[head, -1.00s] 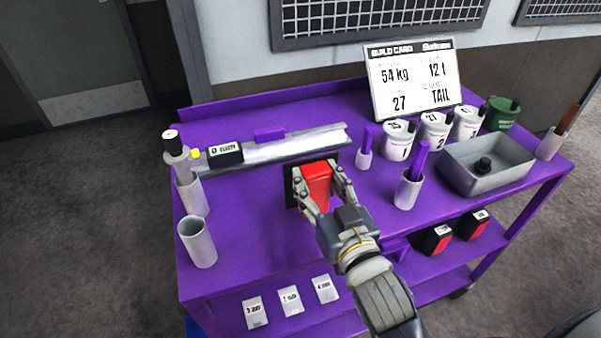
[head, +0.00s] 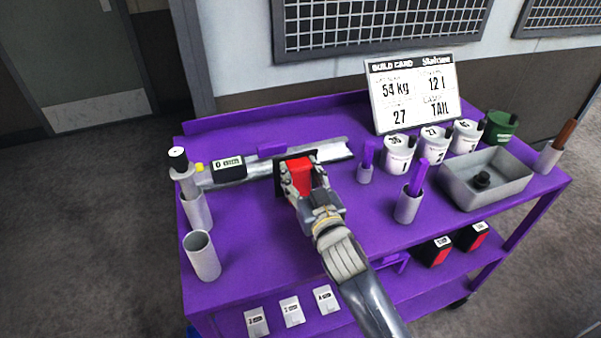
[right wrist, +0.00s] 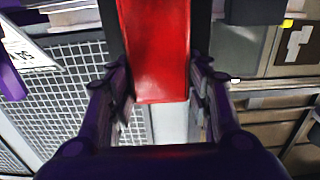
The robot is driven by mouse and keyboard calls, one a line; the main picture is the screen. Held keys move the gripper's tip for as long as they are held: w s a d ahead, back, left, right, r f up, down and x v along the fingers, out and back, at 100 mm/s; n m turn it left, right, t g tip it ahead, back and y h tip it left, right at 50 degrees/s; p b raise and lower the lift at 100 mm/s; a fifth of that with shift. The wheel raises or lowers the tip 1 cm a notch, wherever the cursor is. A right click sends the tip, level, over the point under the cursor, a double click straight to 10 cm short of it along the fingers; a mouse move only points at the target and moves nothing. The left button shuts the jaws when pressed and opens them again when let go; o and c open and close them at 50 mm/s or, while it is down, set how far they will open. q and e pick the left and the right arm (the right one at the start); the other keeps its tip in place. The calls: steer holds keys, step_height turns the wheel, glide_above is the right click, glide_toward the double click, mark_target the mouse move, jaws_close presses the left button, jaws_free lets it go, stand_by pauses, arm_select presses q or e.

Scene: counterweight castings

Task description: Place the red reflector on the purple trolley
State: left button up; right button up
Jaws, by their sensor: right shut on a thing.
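The red reflector (head: 299,172) is held between the fingers of my right gripper (head: 301,188), which is shut on it. A dark square plate shows behind it. In the right wrist view the reflector (right wrist: 156,50) is a bright red block between both fingers (right wrist: 160,95). In the head view it overlaps the metal rail at the back of the purple trolley (head: 255,245); I cannot tell whether it touches the trolley. My left gripper is not in view.
A metal rail (head: 325,154), a build card (head: 413,95), white pots (head: 398,155), a grey tray (head: 487,190) and grey cups (head: 202,257) stand on the top. Red-and-black boxes (head: 434,252) sit on the lower shelf.

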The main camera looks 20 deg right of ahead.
steer(key=shift+f, duration=0.1)
steer(key=o, duration=1.3)
steer(key=s+b, duration=0.1)
steer(key=s, duration=0.9)
steer(key=shift+s+d+b, duration=0.15)
steer(key=shift+s+b, duration=0.1)
steer(key=shift+b, duration=0.15)
steer(key=shift+s+r, duration=0.2)
steer(key=shift+s, duration=0.6)
